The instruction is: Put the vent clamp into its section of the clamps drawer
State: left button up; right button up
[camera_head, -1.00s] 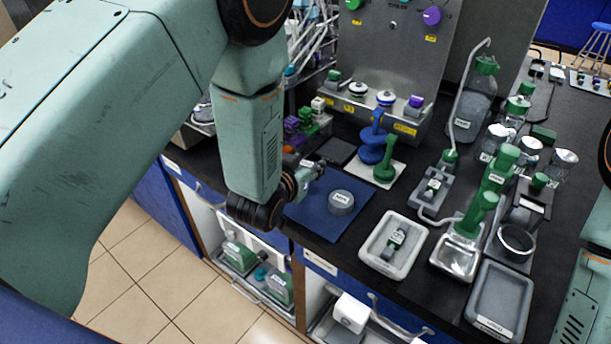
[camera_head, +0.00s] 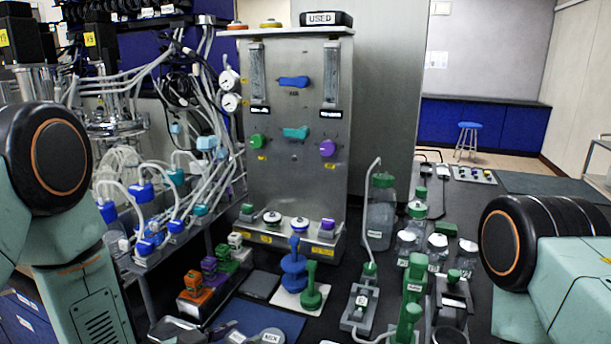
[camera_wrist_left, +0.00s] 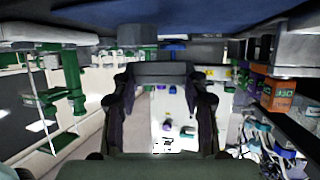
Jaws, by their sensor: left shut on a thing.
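My left gripper (camera_head: 205,331) is at the bottom edge of the head view, over the blue mat and left of a grey round disc; the frame cuts off part of it. In the left wrist view my left gripper (camera_wrist_left: 160,78) shows two dark fingers with a dark grey piece between their tips. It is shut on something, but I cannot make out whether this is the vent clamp. The clamps drawer is not identifiable in the views now. My right gripper is out of view.
The blue mat (camera_head: 262,316) holds the grey disc (camera_head: 271,336). Coloured blocks (camera_head: 197,287) stand left of it. A blue stacked piece (camera_head: 293,268) and a green-handled piece (camera_head: 312,289) stand behind. Bottles (camera_head: 380,222) crowd the right. A steel panel (camera_head: 293,190) rises behind.

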pick_arm(q)
jog(key=shift+s+a+m+g+h+b, duration=1.85)
jog(key=shift+s+a+m+b, duration=0.55)
jog(key=shift+s, duration=2.3)
jog(key=shift+s+a+f+b, duration=0.1)
jog(key=shift+s+f, duration=0.15)
jog(key=shift+f, duration=0.7)
jog(key=shift+s+a+f+b, duration=0.1)
jog(key=shift+s+f, duration=0.1)
jog(key=shift+f, duration=0.75)
jog(key=shift+s+f+b, duration=0.1)
jog(key=shift+s+f, duration=0.15)
jog(key=shift+f, duration=0.7)
